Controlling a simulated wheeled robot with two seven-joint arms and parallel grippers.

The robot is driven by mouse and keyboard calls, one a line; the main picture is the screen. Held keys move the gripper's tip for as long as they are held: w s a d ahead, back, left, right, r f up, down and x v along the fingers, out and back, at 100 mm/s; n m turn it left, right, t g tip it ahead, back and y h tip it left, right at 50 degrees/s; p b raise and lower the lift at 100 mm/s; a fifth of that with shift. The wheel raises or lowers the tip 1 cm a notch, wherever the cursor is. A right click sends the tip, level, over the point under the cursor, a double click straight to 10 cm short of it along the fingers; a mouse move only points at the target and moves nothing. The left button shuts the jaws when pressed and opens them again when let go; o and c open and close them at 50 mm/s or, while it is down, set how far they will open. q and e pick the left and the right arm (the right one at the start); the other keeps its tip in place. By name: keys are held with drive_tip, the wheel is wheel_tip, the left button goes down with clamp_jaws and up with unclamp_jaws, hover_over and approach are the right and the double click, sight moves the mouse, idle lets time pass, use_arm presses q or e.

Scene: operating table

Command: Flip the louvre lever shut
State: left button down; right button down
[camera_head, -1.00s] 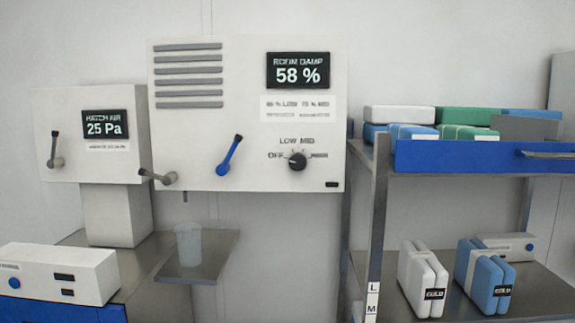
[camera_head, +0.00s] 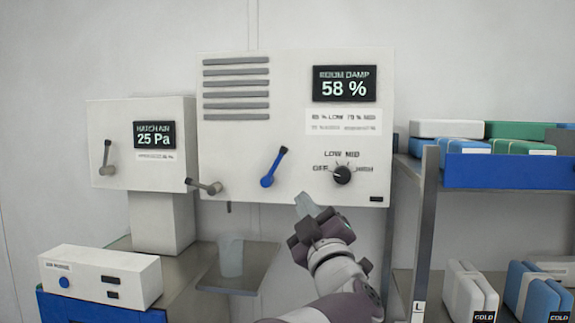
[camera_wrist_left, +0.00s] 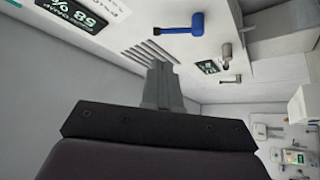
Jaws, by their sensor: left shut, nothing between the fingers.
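The white panel (camera_head: 290,100) carries grey louvre slats (camera_head: 236,88) at its upper left. A lever with a blue hub and dark tip (camera_head: 272,167) sits below them, tilted up to the right. It also shows in the left wrist view (camera_wrist_left: 180,28), blue end to the right. A grey lever (camera_head: 205,187) sticks out at the panel's lower left corner. My left gripper (camera_head: 305,205) is shut and empty, just below the panel's lower edge, right of and below the blue lever. In the left wrist view its fingers (camera_wrist_left: 160,80) point toward the panel, apart from the lever. My right gripper is not in view.
A dial knob (camera_head: 342,174) is on the panel, right of the blue lever. A hatch box (camera_head: 140,150) with its own lever stands left. A clear cup (camera_head: 231,256) is on a shelf below. A rack (camera_head: 430,220) with packs stands right.

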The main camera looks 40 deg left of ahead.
use_arm(q)
drive_tip(key=shift+a+r, duration=0.1)
drive_tip(key=p, duration=0.9)
approach(284, 155)
drive_tip(key=x, duration=0.6)
drive_tip(key=shift+r, duration=0.2)
drive_tip(key=shift+w+a, duration=0.2)
drive_tip(key=shift+a, duration=0.15)
